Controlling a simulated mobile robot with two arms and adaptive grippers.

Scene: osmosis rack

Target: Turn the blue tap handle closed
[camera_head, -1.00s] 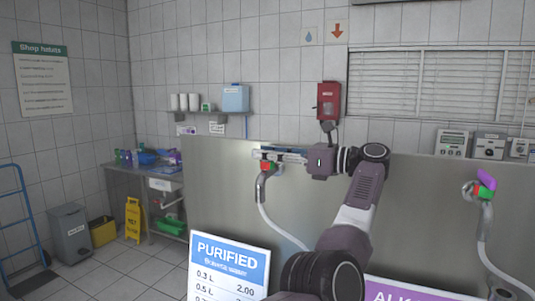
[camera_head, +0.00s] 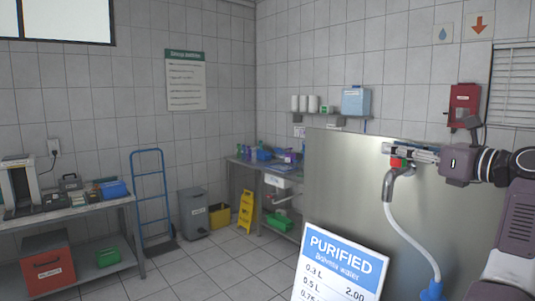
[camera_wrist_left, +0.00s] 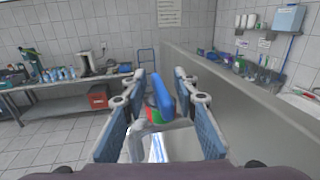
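The blue tap handle (camera_wrist_left: 163,98) stands up between the fingers of my left gripper (camera_wrist_left: 161,88) in the left wrist view, with red and green parts at its base. The two blue-padded fingers are apart on either side of it, and I see gaps. In the head view my left gripper (camera_head: 410,152) is over the top of the metal tap (camera_head: 390,181), where a red part (camera_head: 397,163) shows. The gripper mostly hides the handle there. A pale hose runs down from the tap. My right gripper is not in view.
A steel panel (camera_head: 345,185) stands behind the tap. A "PURIFIED" price sign (camera_head: 340,265) stands below it. A side bench (camera_head: 70,213), blue hand truck (camera_head: 150,200) and yellow floor sign (camera_head: 245,212) are further left. The tiled floor between is clear.

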